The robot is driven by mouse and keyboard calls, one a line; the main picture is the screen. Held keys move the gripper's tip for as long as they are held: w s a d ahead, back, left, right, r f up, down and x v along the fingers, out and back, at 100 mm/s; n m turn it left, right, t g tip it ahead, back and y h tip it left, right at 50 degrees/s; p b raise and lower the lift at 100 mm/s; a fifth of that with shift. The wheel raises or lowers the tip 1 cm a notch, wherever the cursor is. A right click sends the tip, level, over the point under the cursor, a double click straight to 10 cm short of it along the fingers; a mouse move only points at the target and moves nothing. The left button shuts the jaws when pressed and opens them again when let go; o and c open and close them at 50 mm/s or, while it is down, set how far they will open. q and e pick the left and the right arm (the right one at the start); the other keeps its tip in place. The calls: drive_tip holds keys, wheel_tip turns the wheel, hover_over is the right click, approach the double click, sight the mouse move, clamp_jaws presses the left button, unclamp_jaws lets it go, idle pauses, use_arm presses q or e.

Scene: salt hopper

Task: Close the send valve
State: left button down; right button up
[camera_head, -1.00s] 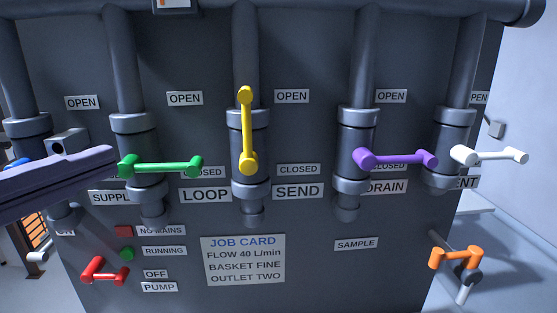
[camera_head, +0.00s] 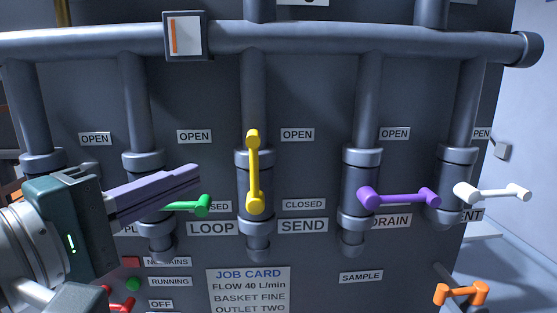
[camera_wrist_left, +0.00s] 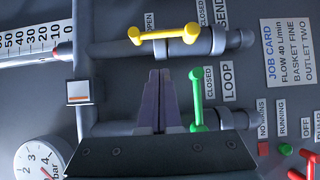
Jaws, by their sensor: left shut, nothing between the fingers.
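The send valve has a yellow handle (camera_head: 254,175) on a grey vertical pipe, left of the SEND label (camera_head: 303,226). The handle stands upright along the pipe, its free end up by the OPEN label (camera_head: 297,135). The CLOSED label (camera_head: 304,204) is lower right. In the left wrist view the yellow handle (camera_wrist_left: 162,36) lies across the top, beyond the fingertips. My left gripper (camera_head: 197,172) is shut and empty, left of the yellow handle and apart from it, and partly covers the green handle. Its shut fingers (camera_wrist_left: 160,73) also show in the left wrist view. My right gripper is out of view.
The green loop handle (camera_head: 188,207) is close to my left fingers. The purple drain handle (camera_head: 400,197) and white vent handle (camera_head: 493,193) point right. An orange handle (camera_head: 461,292) sits lower right. A horizontal pipe (camera_head: 330,38) crosses above. A gauge (camera_wrist_left: 42,158) shows in the wrist view.

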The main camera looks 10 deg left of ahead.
sight(255, 172)
use_arm(q)
drive_tip(key=w+d+p, duration=0.1)
drive_tip(key=w+d, duration=0.1)
drive_tip(key=d, duration=0.1)
drive_tip(key=shift+w+r, duration=0.1)
drive_tip(key=shift+w, duration=0.3)
drive_tip(key=shift+w+d+p, duration=0.25)
drive_tip(key=shift+d+p, duration=0.05)
drive_tip(key=shift+d, duration=0.2)
